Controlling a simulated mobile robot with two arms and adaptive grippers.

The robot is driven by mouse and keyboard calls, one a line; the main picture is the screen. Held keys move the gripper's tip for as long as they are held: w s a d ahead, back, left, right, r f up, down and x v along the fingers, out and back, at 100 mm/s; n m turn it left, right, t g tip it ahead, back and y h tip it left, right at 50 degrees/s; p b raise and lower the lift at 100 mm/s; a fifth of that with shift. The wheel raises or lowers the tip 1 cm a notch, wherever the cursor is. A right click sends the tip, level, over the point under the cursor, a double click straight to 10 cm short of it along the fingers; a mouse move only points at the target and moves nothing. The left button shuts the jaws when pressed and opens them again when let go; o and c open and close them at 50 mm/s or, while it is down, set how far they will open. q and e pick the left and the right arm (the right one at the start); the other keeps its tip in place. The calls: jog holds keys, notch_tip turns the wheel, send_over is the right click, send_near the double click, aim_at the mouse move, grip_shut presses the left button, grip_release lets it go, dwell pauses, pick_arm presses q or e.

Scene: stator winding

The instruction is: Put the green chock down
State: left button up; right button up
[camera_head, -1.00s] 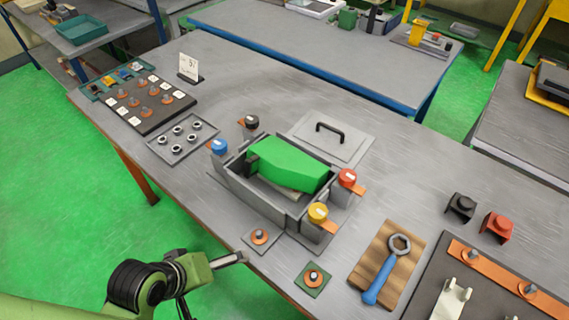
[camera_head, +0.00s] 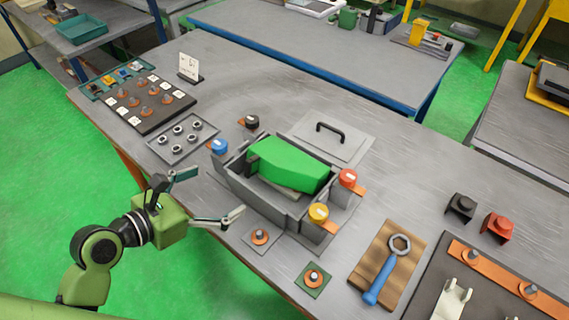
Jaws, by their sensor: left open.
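The green chock (camera_head: 292,165) sits in the open top of the grey box (camera_head: 262,203) at the middle of the table. It is tilted and its upper part stands above the box walls. My left gripper (camera_head: 208,198) is open and empty, with its two fingers spread, over the table's front edge to the left of the box. It is apart from the chock. My right gripper is not in view.
Blue (camera_head: 218,147), black (camera_head: 252,121), red (camera_head: 347,177) and yellow (camera_head: 318,212) capped terminals stand around the box. A grey lid (camera_head: 350,142) with a handle lies behind it. A wrench (camera_head: 388,270) on a wooden board lies to the right. Clear table lies behind the lid.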

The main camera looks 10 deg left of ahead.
pick_arm(q)
send_near(262, 166)
jog(key=shift+w+d+f+n+p, duration=0.3)
jog(key=shift+w+d+f+p, duration=0.1)
jog(key=shift+w+d, duration=0.35)
jog(key=shift+w+d+f, duration=0.2)
jog(key=shift+w, duration=0.35)
jog(key=x, duration=0.4)
jog(key=shift+w+f+p, duration=0.1)
jog(key=shift+w+p, duration=0.05)
jog(key=shift+p, duration=0.25)
jog(key=shift+c, duration=0.5)
